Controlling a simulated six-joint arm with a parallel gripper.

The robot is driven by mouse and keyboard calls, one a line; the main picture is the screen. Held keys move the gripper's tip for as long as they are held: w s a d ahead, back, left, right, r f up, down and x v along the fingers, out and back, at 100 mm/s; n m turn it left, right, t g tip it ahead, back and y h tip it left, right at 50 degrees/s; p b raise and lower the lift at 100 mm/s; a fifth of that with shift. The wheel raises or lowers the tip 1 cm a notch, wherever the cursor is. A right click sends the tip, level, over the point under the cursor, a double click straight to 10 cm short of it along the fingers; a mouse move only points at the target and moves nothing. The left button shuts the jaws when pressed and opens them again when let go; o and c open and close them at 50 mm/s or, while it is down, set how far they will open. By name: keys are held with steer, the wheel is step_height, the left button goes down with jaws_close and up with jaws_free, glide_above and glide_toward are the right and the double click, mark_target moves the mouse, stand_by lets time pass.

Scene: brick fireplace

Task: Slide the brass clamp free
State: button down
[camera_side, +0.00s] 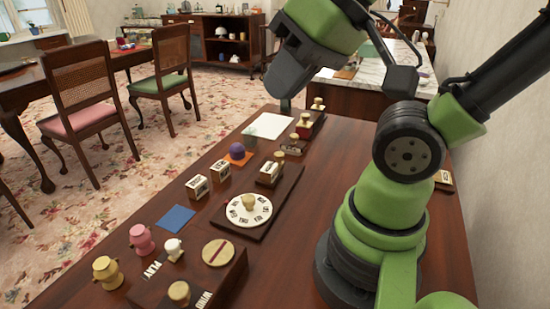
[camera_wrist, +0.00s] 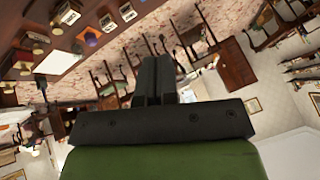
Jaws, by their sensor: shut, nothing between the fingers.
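I cannot tell for sure which piece is the brass clamp. Brass-coloured knobs stand on dark wooden blocks to the right of the gripper: a far knob (camera_side: 318,103), a middle knob (camera_side: 305,120) and a nearer knob (camera_side: 294,141). My gripper is apart from them.
The white sheet (camera_side: 269,126) lies by a purple ball (camera_side: 236,151) on an orange square. Nearer are a round lettered dial (camera_side: 249,211), blocks, a blue square (camera_side: 178,217) and a board with knobs (camera_side: 235,271). A marble-topped cabinet (camera_side: 400,65) stands beyond the table.

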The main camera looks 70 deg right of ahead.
steer(key=w+d+f+n+g+h, duration=0.3)
steer(key=w+d+n+g, duration=0.1)
steer(key=n, duration=0.4)
steer(key=n+g+h, duration=0.5)
steer(key=n+h, duration=0.3)
steer(key=n, duration=2)
glide_toward(276, 157)
steer(key=v, duration=0.3)
steer(key=shift+w+a, duration=0.1)
steer(key=shift+w, duration=0.15)
steer(key=x, duration=1)
steer(key=shift+s+r, duration=0.1)
steer(key=shift+s, duration=0.1)
